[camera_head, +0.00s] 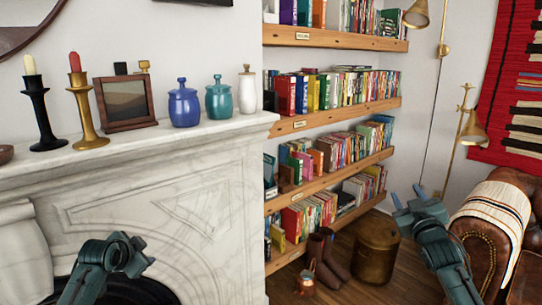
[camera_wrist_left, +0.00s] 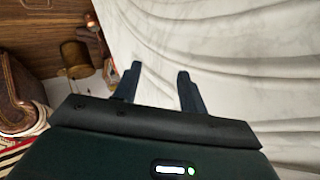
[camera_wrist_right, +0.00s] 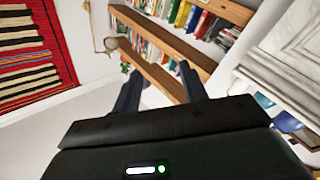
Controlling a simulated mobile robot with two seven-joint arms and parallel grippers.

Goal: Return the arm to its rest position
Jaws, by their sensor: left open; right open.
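My left gripper (camera_head: 128,252) is in front of the marble fireplace (camera_head: 205,215), below the mantel, with its fingers apart. In the left wrist view my left gripper (camera_wrist_left: 158,80) is open and nothing is between its fingers; the marble is behind them. My right gripper (camera_head: 420,197) is raised at the right, in front of the wall and beside the leather armchair (camera_head: 478,235). In the right wrist view my right gripper (camera_wrist_right: 160,85) is open and empty, with the bookshelves behind it.
Bookshelves (camera_head: 335,110) stand behind. Boots (camera_head: 327,258) and a brown bin (camera_head: 375,250) are on the floor.

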